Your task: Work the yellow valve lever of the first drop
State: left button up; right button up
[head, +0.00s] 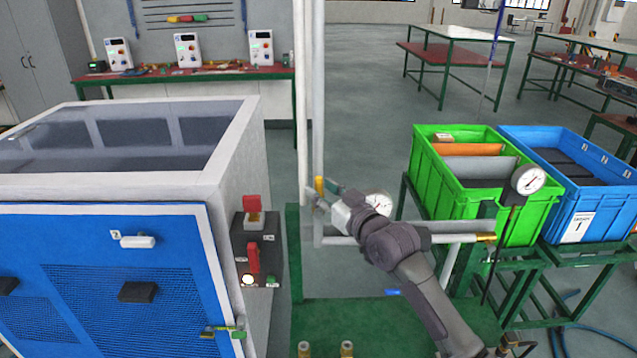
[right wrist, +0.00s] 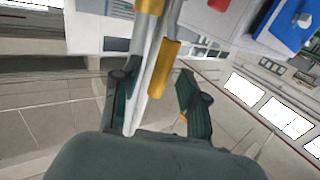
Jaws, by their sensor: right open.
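The yellow valve lever (head: 319,186) is a small upright piece on the thin white vertical pipes in the middle of the head view. My right gripper (head: 322,196) is at the pipes beside the lever, and my forearm hides part of the area behind it. In the right wrist view my right gripper (right wrist: 157,98) is open, with one dark finger on each side. The yellow lever (right wrist: 163,68) and a white pipe (right wrist: 146,85) show between the fingers. I cannot tell whether either finger touches the lever. My left gripper is not in view.
A blue and white generator cabinet (head: 110,270) stands at the left, with a red-switch box (head: 257,250) on its side. A green frame (head: 340,312) lies below.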

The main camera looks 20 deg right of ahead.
jog(key=shift+x, duration=0.85)
jog(key=shift+c, duration=0.3)
grip_shut()
